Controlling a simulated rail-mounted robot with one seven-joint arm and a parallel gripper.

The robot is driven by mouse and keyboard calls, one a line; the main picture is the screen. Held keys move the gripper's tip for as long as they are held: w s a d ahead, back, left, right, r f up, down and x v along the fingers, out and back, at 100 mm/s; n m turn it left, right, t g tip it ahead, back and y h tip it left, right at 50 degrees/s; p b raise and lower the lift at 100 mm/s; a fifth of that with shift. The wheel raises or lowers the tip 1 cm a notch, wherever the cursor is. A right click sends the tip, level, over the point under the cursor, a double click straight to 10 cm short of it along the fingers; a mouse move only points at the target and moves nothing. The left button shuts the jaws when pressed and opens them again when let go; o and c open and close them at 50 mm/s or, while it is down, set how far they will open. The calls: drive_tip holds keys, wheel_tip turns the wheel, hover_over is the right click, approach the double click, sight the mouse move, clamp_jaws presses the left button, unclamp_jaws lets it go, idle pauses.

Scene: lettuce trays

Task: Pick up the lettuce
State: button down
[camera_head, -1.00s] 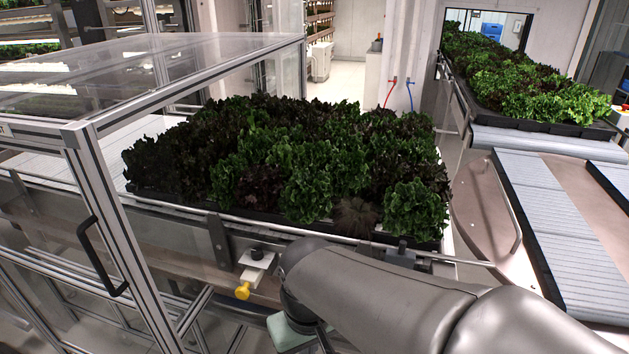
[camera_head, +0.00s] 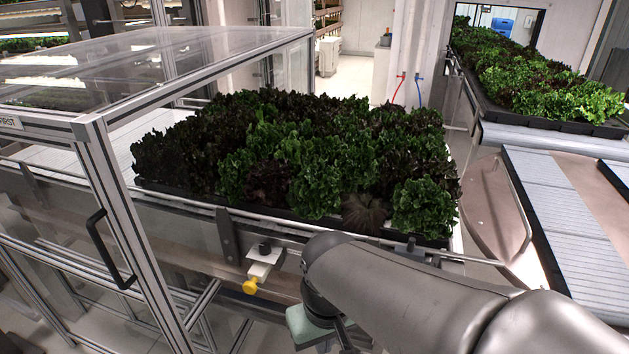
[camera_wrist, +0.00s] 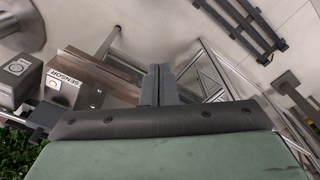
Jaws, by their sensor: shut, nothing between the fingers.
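Several heads of lettuce (camera_head: 300,150), dark red and green, stand packed in a black tray (camera_head: 190,196) in the middle of the head view. A green head (camera_head: 425,205) is at the tray's near right corner, beside a dark reddish one (camera_head: 363,212). In the head view my arm crosses in front of and below the tray, and the fingertips are hidden. In the wrist view my gripper (camera_wrist: 159,84) is shut and empty, its two fingers together. Lettuce leaves (camera_wrist: 14,150) show at that view's lower left edge, apart from the fingers.
A framed clear enclosure (camera_head: 95,130) with a black handle stands at the left. A metal rail runs along the tray's near side, with a yellow knob (camera_head: 250,287) below. A second lettuce tray (camera_head: 590,130) and a conveyor (camera_head: 560,225) are at the right. A sensor box (camera_wrist: 65,85) is near the fingers.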

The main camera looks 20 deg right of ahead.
drive_tip(key=c, duration=2.1)
unclamp_jaws()
drive_tip(key=shift+c, duration=0.2)
drive_tip(key=o, duration=1.8)
drive_tip(key=shift+w, duration=0.1)
